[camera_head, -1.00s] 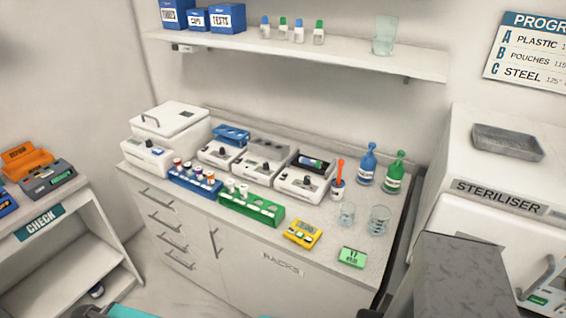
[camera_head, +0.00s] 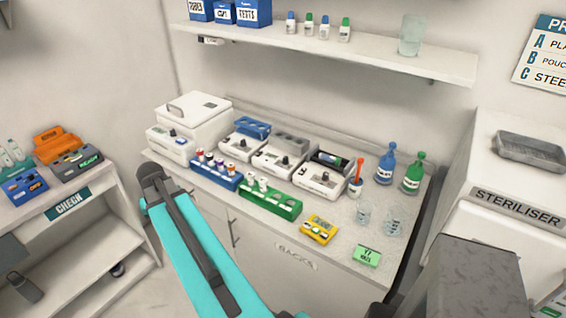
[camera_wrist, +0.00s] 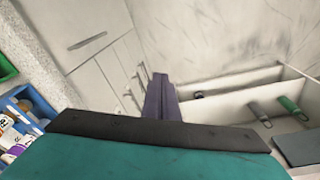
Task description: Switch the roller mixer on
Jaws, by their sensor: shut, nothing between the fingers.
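Three white units with dark front knobs stand in a row on the counter. The right unit (camera_head: 321,178) has a dark top with a tube lying on it and looks like the roller mixer. Its switch setting is too small to read. My teal and dark arm reaches up in front of the counter at lower left in the head view, with its dark end left of the blue tube rack and well away from this unit.
A blue tube rack (camera_head: 217,174), a green rack (camera_head: 283,206), a yellow device (camera_head: 319,229) and a green timer (camera_head: 367,257) line the counter front. Glasses and bottles stand at right. A white lidded machine (camera_head: 193,115) stands at left. The side table (camera_head: 97,207) is further left.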

